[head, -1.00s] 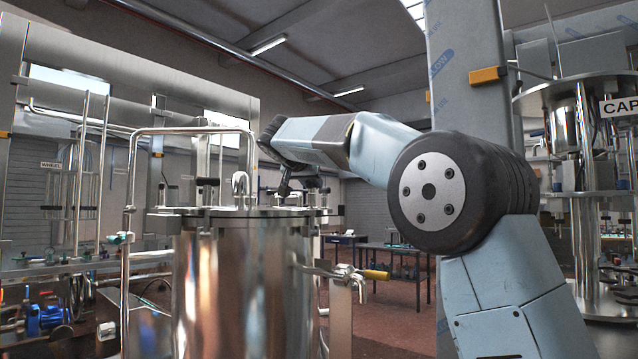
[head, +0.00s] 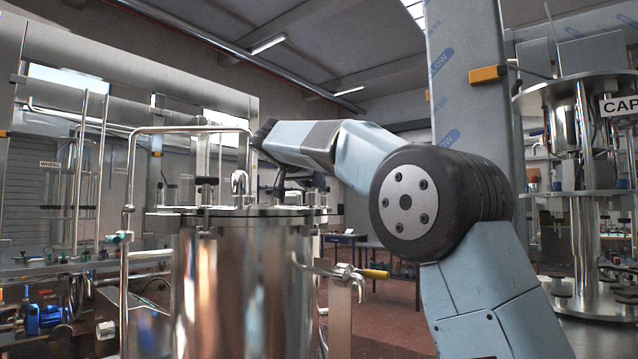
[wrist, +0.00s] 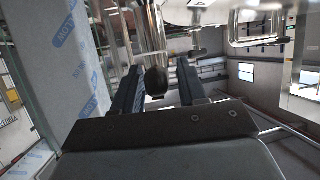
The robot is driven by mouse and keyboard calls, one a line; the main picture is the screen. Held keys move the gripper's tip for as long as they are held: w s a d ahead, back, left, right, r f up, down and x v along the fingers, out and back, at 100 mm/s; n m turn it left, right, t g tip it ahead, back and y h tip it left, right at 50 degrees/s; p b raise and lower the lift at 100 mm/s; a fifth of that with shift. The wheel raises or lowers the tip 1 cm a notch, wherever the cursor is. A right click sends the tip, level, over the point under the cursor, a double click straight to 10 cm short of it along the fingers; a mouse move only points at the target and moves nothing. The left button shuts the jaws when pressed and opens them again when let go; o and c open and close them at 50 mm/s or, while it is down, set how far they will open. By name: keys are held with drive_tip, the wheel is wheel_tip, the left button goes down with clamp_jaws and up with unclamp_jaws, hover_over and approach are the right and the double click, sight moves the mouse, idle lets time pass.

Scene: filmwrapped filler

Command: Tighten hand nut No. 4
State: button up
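The shiny steel tank (head: 243,290) stands left of my arm in the head view, with dark hand nuts along its lid rim, one of them at the left (head: 207,182). My gripper (head: 278,188) points down at the far right part of the lid, small and partly hidden by my forearm. In the wrist view my gripper (wrist: 160,85) has its two dark fingers apart. A dark rounded knob (wrist: 157,82) on a shiny rod shows between the fingers, with a gap at its right; contact is not visible. I cannot read any nut number.
A bent steel pipe (head: 190,130) rises over the tank's left side. A yellow-handled valve (head: 372,273) juts from its right side. A film-wrapped column (head: 450,80) stands behind my arm. A capping machine (head: 580,170) is at the right.

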drive_tip(key=shift+o, duration=0.2)
drive_tip(key=shift+s+r, duration=0.1)
drive_tip(key=shift+r, duration=0.05)
drive_tip(key=v, duration=1.3)
drive_tip(key=shift+s+a, duration=0.2)
drive_tip(key=shift+s, duration=0.05)
drive_tip(key=s+d+f+n+g+y, duration=0.1)
drive_tip(key=s+d+f, duration=0.35)
drive_tip(key=d, duration=0.35)
drive_tip(key=s+d+f+n+g+y, duration=0.1)
drive_tip(key=s+d+f+n+g, duration=0.1)
drive_tip(key=s+d+f, duration=0.35)
drive_tip(key=s+d+f+n+g, duration=0.1)
drive_tip(key=s+d+f, duration=0.1)
drive_tip(key=d+f, duration=0.6)
drive_tip(key=s+d+f+y, duration=0.1)
drive_tip(key=s+d+f, duration=0.2)
drive_tip(key=s+f, duration=0.4)
drive_tip(key=s+d+f+n+g+y, duration=0.1)
drive_tip(key=s+d+f, duration=0.2)
drive_tip(key=s+f, duration=0.4)
drive_tip(key=s+d+f+g+y, duration=0.1)
drive_tip(key=s+d+f, duration=0.3)
drive_tip(key=s+f, duration=0.4)
drive_tip(key=shift+y, duration=0.5)
